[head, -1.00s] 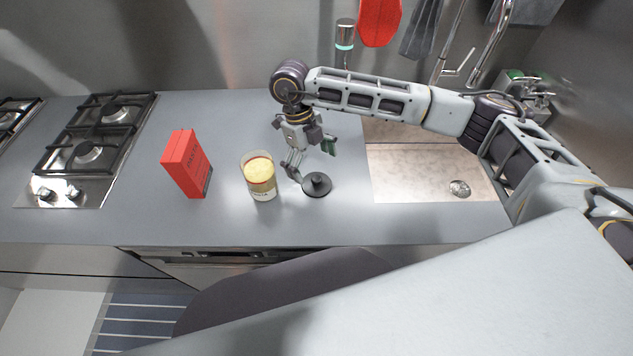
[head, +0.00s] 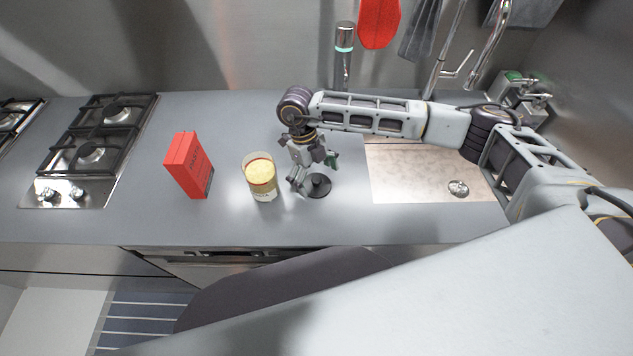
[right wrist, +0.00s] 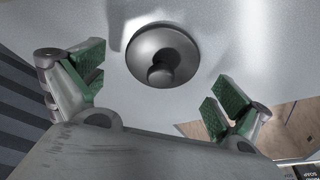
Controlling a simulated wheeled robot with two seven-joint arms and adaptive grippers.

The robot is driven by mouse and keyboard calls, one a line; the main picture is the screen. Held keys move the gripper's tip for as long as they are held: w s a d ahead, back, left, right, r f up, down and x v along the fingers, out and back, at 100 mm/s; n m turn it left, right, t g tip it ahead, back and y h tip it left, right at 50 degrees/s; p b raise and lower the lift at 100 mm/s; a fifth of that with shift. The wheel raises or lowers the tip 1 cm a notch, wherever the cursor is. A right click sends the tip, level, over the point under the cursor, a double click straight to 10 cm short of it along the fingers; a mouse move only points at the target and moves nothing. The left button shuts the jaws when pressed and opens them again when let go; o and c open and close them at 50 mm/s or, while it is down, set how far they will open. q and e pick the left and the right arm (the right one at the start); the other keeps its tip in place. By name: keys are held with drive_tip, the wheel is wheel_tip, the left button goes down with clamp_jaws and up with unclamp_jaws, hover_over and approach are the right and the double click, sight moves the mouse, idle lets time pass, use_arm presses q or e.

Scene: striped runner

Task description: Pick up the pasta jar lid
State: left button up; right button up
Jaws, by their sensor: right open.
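The pasta jar lid is a round dark disc (head: 319,188) with a knob on top, lying flat on the grey counter to the right of the jar. It also shows in the right wrist view (right wrist: 162,54), beyond and between the finger pads. The pasta jar (head: 262,180) is clear glass with yellow contents and stands upright without a lid. My right gripper (head: 314,178) is open and empty, close above the lid; its green-padded fingers are spread apart in the right wrist view (right wrist: 158,90). I cannot tell whether it touches the lid. My left gripper is not in view.
A red box (head: 188,165) stands left of the jar. A gas hob (head: 95,150) is at the far left. The sink (head: 425,180) is right of the lid, with a faucet behind it. The counter in front of the lid is clear.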

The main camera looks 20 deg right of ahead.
drive_tip(key=shift+s+f, duration=0.1)
drive_tip(key=shift+f, duration=0.4)
drive_tip(key=c, duration=1.1)
